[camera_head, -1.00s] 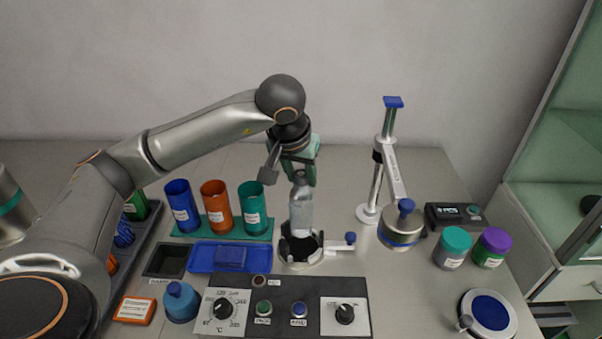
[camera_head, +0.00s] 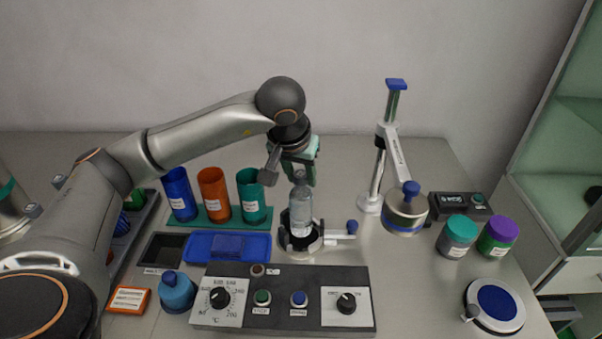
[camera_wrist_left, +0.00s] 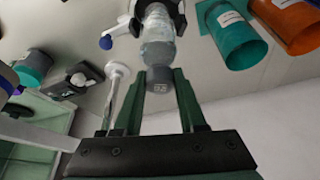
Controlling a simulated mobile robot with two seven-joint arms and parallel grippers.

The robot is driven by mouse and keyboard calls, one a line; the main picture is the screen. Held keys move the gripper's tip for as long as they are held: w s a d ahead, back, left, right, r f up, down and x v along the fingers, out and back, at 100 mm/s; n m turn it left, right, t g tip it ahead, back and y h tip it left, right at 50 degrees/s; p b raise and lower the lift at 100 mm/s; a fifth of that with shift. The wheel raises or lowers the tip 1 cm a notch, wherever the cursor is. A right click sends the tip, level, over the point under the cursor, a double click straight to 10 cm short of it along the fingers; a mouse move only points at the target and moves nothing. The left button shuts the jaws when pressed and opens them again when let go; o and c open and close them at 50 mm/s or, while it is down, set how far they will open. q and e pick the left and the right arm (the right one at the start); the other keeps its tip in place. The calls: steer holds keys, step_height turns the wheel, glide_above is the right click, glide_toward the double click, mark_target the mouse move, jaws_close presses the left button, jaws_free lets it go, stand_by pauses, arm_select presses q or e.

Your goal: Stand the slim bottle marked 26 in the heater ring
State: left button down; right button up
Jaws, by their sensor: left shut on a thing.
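The slim clear bottle (camera_head: 301,212) with a grey cap stands upright, its lower end inside the dark jaws of the heater ring (camera_head: 287,243). Whether its base touches the bottom is hidden. My left gripper (camera_head: 300,179) is above the ring, shut on the bottle at its cap. In the left wrist view, the gripper fingers (camera_wrist_left: 161,82) lie on either side of the grey cap, which bears a small pale mark too blurred to read surely. The bottle body (camera_wrist_left: 157,40) runs from there into the ring. My right gripper is not in view.
Blue, orange and teal cups (camera_head: 214,195) stand left of the ring. A control panel (camera_head: 280,318) is in front. A stand with a metal weight (camera_head: 405,214) is to the right, with lidded jars (camera_head: 457,236) beyond. The ring's blue-knobbed handle (camera_head: 351,227) points right.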

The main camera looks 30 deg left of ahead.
arm_select(q)
steer(key=shift+f+b, duration=0.6)
steer(key=shift+f, duration=0.5)
steer(key=shift+f+b, duration=0.15)
steer(key=shift+b, duration=0.2)
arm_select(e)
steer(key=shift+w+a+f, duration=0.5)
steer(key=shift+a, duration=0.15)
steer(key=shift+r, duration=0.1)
arm_select(q)
steer(key=c, duration=0.7)
jaws_free()
steer(key=o, duration=0.7)
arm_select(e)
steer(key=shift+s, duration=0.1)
